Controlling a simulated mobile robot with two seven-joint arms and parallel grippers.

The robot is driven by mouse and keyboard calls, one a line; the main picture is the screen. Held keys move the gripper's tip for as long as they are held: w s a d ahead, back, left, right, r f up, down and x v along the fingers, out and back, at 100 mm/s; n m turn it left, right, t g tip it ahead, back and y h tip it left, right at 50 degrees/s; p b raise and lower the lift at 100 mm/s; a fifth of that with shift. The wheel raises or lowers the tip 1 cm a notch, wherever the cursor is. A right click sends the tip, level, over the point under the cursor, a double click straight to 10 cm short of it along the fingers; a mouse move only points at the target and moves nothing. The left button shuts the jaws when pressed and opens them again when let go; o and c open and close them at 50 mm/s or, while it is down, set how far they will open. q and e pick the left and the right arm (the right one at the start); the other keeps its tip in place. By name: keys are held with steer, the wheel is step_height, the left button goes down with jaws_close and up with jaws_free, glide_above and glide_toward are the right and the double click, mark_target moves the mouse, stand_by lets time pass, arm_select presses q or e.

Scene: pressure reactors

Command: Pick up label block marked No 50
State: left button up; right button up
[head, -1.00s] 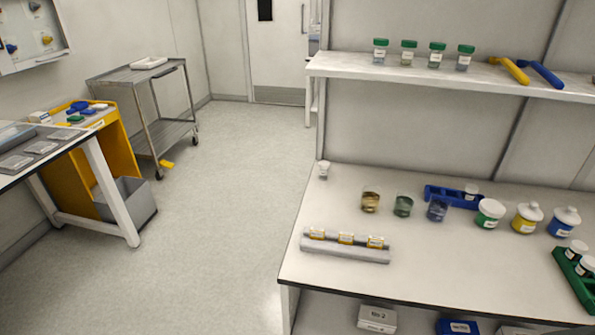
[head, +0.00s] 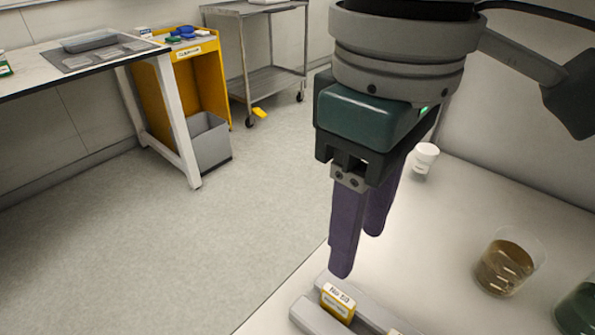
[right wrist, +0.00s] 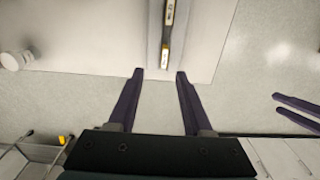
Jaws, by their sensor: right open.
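The label block marked No 50 (head: 338,302) is yellow with a white top label; its print is small but seems to read No 50. It sits in the grey holder (head: 312,317) at the bottom of the head view. My right gripper (head: 357,254) points down above it, open and empty, its fingertips apart from the block. In the right wrist view, the nearer yellow block (right wrist: 163,56) lies ahead of the open fingertips, between their lines. Two purple fingers of my left gripper (right wrist: 278,103) show at the right there, with a gap between them.
A second yellow block (right wrist: 169,12) sits farther along the holder. Beakers with brown (head: 508,265) and green (head: 577,308) contents stand to the right. A white capped jar (head: 425,157) stands behind the gripper. Open floor lies left of the table edge.

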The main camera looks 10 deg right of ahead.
mark_target(340, 295)
steer(key=f, duration=0.2)
steer(key=shift+s+a+f, duration=0.2)
steer(key=shift+a+f, duration=0.05)
steer(key=shift+f, duration=0.15)
step_height(340, 295, down, 6)
steer(key=shift+a+r+b, duration=0.1)
steer(key=shift+a+b, duration=0.05)
steer(key=shift+b, duration=0.5)
steer(key=shift+c, duration=0.2)
jaws_close()
